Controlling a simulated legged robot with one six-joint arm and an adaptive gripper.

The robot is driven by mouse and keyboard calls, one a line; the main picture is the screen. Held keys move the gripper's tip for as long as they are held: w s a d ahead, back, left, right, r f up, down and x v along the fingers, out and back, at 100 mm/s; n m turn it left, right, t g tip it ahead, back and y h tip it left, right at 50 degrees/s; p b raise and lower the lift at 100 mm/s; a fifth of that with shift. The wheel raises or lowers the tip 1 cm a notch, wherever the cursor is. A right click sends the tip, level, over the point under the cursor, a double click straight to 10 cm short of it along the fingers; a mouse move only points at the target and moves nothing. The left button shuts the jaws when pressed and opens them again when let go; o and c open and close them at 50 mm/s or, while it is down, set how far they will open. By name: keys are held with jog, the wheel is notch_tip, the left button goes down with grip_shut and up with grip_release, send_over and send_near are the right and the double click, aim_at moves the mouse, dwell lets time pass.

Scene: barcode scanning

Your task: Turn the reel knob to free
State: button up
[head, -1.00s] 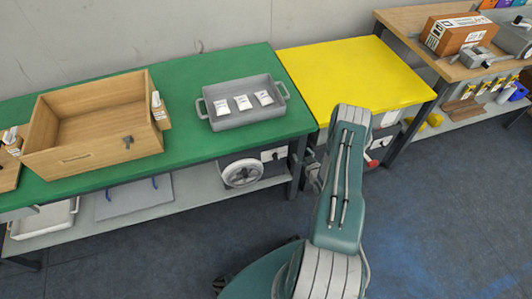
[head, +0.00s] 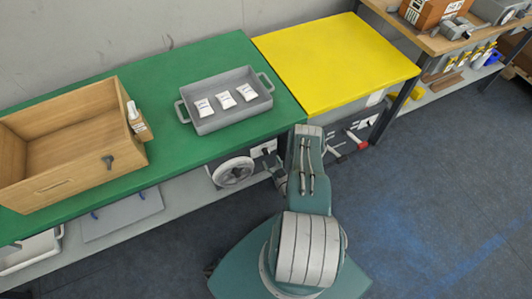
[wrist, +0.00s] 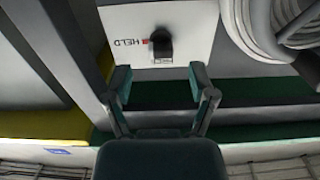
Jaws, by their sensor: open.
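The reel knob (wrist: 161,45) is a small black knob on a white plate (wrist: 188,22) under the green bench. Red and black lettering reading HELD stands beside the knob in the wrist view, which appears upside down. The reel (wrist: 283,22), with pale coiled hose, is at the right there; in the head view the white reel (head: 233,172) hangs under the bench. My gripper (wrist: 161,82) is open and empty, its fingertips apart on either side of the knob's line but short of it. In the head view my arm partly hides the gripper and plate.
The green bench (head: 190,152) carries a grey tray (head: 258,103) with white packets and a wooden box (head: 50,190). A yellow-topped bench (head: 335,60) adjoins it. A red-handled item (head: 355,138) is below that. The lower shelf (head: 180,198) extends left; floor is clear in front.

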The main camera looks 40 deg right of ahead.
aim_at(266, 152)
jog(key=x, duration=0.5)
grip_shut()
